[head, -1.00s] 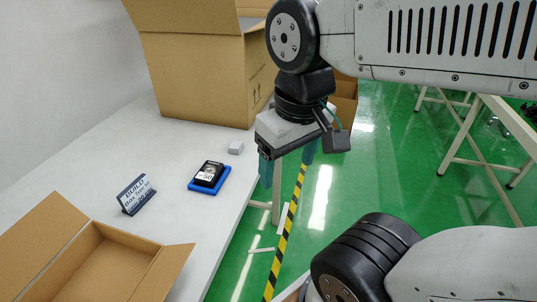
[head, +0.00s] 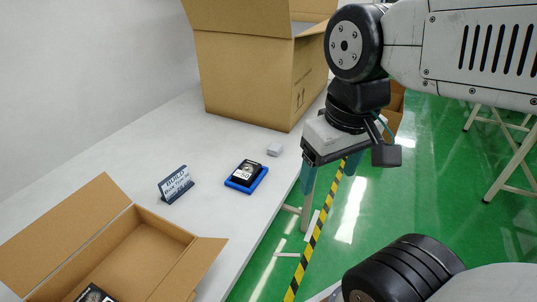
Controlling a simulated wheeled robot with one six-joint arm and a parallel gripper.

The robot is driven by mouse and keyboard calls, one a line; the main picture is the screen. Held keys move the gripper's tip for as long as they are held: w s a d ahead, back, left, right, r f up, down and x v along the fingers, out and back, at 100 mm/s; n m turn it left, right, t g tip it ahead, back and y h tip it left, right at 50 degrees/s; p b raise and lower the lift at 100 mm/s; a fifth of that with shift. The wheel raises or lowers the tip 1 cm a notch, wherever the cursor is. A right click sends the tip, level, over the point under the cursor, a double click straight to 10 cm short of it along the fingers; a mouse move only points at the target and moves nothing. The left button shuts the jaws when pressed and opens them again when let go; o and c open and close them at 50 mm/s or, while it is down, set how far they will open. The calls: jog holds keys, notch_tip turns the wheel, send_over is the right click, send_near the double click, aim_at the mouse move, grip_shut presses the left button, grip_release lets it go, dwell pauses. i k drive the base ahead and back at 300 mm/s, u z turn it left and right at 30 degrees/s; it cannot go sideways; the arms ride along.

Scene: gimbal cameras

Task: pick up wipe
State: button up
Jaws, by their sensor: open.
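A small pale grey block (head: 274,149) lies on the white table, near its right edge and in front of the large carton; it may be the wipe, but I cannot tell for sure. A black drive (head: 243,172) rests on a flat blue piece (head: 260,183), whose material is unclear. My gripper (head: 329,172) points down with its two teal fingers apart and nothing visible between them. In the picture it is to the right of the pale block, at the table's right edge.
A large open carton (head: 247,80) stands at the back of the white table (head: 235,225). A small sign (head: 176,185) stands at the left. An open cardboard box (head: 205,262) at the front holds a black drive (head: 92,294). Green floor (head: 385,210) lies to the right.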

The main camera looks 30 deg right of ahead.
aim_at(274, 149)
jog(key=k, duration=1.05)
jog(key=z, duration=0.65)
jog(key=i, duration=1.4)
jog(key=u, duration=0.65)
